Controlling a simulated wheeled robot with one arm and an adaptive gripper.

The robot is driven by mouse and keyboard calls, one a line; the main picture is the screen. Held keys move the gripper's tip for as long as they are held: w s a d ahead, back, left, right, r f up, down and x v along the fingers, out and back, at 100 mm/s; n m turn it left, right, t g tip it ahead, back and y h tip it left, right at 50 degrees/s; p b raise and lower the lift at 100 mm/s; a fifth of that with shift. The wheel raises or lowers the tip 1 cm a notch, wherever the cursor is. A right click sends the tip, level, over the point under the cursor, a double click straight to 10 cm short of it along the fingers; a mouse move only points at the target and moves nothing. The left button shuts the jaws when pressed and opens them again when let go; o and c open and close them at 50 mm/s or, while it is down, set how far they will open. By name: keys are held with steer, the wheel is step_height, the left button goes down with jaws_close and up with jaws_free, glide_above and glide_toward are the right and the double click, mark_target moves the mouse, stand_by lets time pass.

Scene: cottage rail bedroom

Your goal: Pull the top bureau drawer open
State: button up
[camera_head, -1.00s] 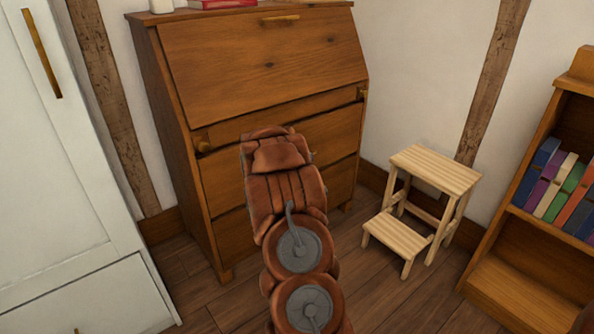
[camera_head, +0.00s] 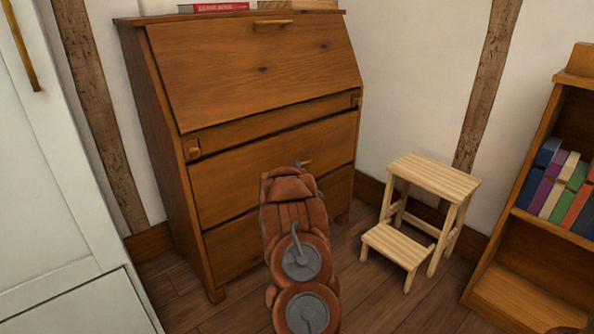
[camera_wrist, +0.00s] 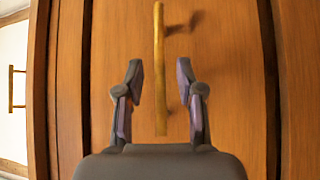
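The wooden bureau (camera_head: 262,70) stands against the wall with its slanted lid shut. Its top drawer (camera_head: 235,185) below the narrow knobbed strip looks shut. The drawer's brass handle (camera_head: 306,163) shows just above my arm, which covers part of the drawer fronts and hides my gripper in the head view. In the wrist view my gripper (camera_wrist: 160,78) is open, facing a wooden front (camera_wrist: 225,90). A brass bar handle (camera_wrist: 159,60) runs upright in that picture between the two fingers, with a gap on each side. Whether this is the top drawer's handle is hard to tell.
A white cupboard (camera_head: 50,190) stands close on the left. A light wooden step stool (camera_head: 432,178) and a bookcase (camera_head: 520,235) with several books are on the right. Books (camera_head: 215,8) lie on top of the bureau. Wooden floor shows between them.

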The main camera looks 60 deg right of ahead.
steer(key=shift+b+x, duration=0.35)
steer(key=shift+x, duration=1.15)
steer(key=shift+c, duration=0.2)
jaws_close()
